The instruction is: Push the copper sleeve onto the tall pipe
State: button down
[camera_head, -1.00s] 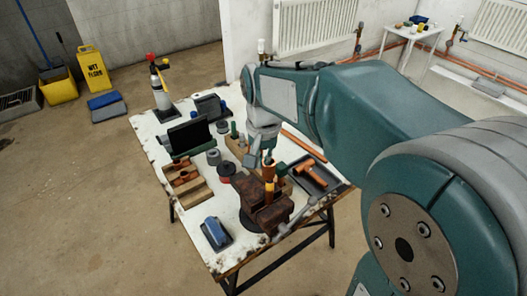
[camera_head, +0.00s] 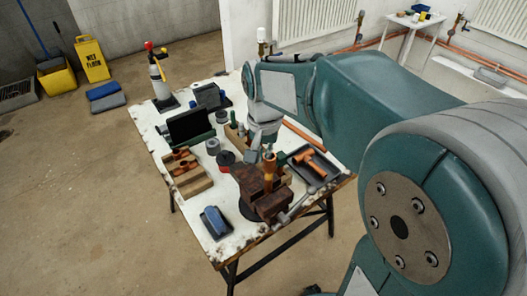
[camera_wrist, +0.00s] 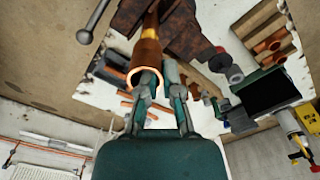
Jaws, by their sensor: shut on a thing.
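The rusty vise (camera_head: 277,203) stands at the near end of the table and holds the tall pipe upright; the vise also shows at the top of the wrist view (camera_wrist: 188,32). The copper sleeve (camera_wrist: 146,57) is an open-ended tube in line with the pipe, its open end facing the wrist camera. A yellow band (camera_wrist: 147,34) shows on the pipe side of it. My gripper (camera_wrist: 160,76) is shut on the copper sleeve at its open end, above the vise. In the head view the sleeve (camera_head: 269,159) is small, and how far it sits over the pipe cannot be told.
A black tray (camera_head: 329,176) with an orange tool lies right of the vise. A wooden block (camera_head: 198,186) with copper fittings and a blue object (camera_head: 215,222) lie to the left. A dark screen (camera_head: 188,126) stands farther back.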

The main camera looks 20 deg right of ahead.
jog(key=shift+f, duration=0.25)
jog(key=shift+f, duration=0.85)
jog(key=c, duration=0.7)
grip_release()
